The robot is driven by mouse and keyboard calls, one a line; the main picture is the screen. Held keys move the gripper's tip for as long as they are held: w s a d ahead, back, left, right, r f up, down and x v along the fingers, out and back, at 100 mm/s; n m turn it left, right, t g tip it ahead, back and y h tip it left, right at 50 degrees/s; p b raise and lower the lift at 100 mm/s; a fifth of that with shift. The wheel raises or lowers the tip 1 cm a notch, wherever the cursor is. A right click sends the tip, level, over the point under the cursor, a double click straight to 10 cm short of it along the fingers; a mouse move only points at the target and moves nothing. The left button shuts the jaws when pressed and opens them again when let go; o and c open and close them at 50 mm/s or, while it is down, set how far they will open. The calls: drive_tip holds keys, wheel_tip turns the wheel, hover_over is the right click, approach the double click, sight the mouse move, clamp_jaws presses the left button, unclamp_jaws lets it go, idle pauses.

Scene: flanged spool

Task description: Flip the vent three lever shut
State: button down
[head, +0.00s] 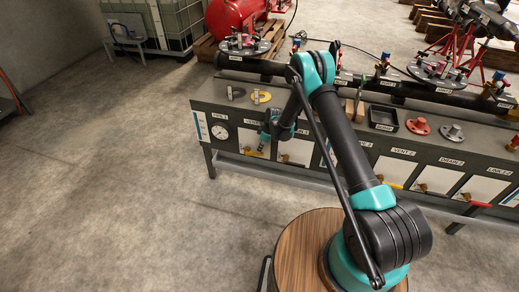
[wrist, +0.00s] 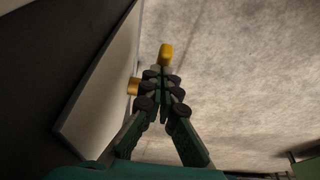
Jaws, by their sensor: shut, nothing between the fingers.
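My gripper (head: 262,147) is low at the front of the bench, by the left-hand valve panel. The wrist view shows its fingers (wrist: 162,73) closed together and empty. A yellow lever end (wrist: 166,52) shows just beyond the fingertips there. I cannot tell whether they touch. A brass-yellow valve part (wrist: 133,87) stands out from the pale panel (wrist: 92,85), left of the fingers. In the head view a yellow lever (head: 252,153) is on the panel beside my gripper, partly hidden. I cannot read which label is vent three.
The long grey bench (head: 204,112) carries a gauge (head: 220,133), a black tray (head: 383,118) and flanged parts. A red lever (head: 480,204) is far right. My arm hides the middle panels. Floor is clear at left.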

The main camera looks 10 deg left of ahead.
drive_tip(key=shift+r, duration=0.1)
drive_tip(key=r, duration=0.4)
drive_tip(key=shift+a+r, duration=0.1)
drive_tip(key=shift+a, duration=0.15)
drive_tip(key=d+r, duration=0.4)
drive_tip(key=d, duration=0.4)
drive_tip(key=shift+s+r, duration=0.2)
drive_tip(key=shift+s, duration=0.1)
